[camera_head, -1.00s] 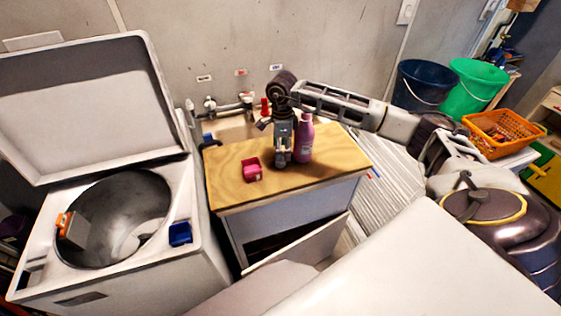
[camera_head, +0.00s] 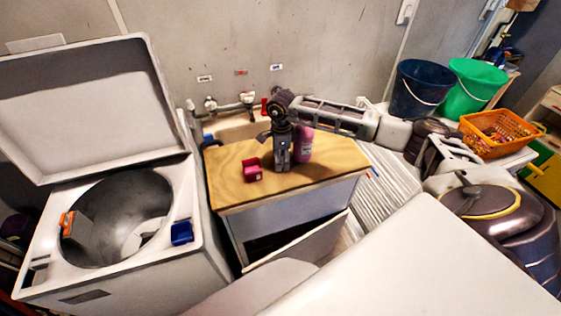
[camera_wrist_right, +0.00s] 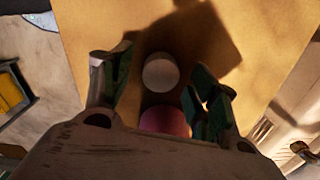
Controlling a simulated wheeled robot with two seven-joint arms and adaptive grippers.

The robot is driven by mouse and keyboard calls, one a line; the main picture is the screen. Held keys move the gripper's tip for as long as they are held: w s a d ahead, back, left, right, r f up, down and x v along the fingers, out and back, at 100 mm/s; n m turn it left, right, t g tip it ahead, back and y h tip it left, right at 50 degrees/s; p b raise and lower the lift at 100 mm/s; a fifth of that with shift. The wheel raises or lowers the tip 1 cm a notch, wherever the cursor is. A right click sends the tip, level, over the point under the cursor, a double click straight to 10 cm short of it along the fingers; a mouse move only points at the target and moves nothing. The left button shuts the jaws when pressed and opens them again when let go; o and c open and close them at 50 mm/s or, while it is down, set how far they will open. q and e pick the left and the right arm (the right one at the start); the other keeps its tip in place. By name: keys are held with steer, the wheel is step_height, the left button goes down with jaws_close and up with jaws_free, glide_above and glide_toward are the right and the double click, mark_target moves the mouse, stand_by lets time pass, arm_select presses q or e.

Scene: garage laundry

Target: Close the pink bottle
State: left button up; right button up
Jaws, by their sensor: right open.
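The pink bottle (camera_head: 305,146) stands upright on the wooden counter top (camera_head: 235,187), just right of my right gripper (camera_head: 283,165), which partly covers it. My right gripper points down close to the counter. In the right wrist view its two fingers (camera_wrist_right: 160,88) are spread apart. A white round piece (camera_wrist_right: 160,72), perhaps the cap, lies between them. A pink rounded surface (camera_wrist_right: 165,121), probably the bottle, shows near the palm. I cannot tell whether the white piece touches the bottle. My left gripper is out of view.
A small red-pink box (camera_head: 252,169) sits left of my gripper. A sink with taps (camera_head: 228,104) is behind the counter. An open top-loading washer (camera_head: 180,262) stands left. Buckets (camera_head: 478,84) and an orange basket (camera_head: 500,133) are at right. The counter's front left is clear.

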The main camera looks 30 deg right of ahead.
mark_target(304, 136)
steer(key=c, duration=0.8)
steer(key=shift+r, duration=0.2)
steer(key=shift+r+b, duration=0.85)
steer(key=shift+r, duration=4)
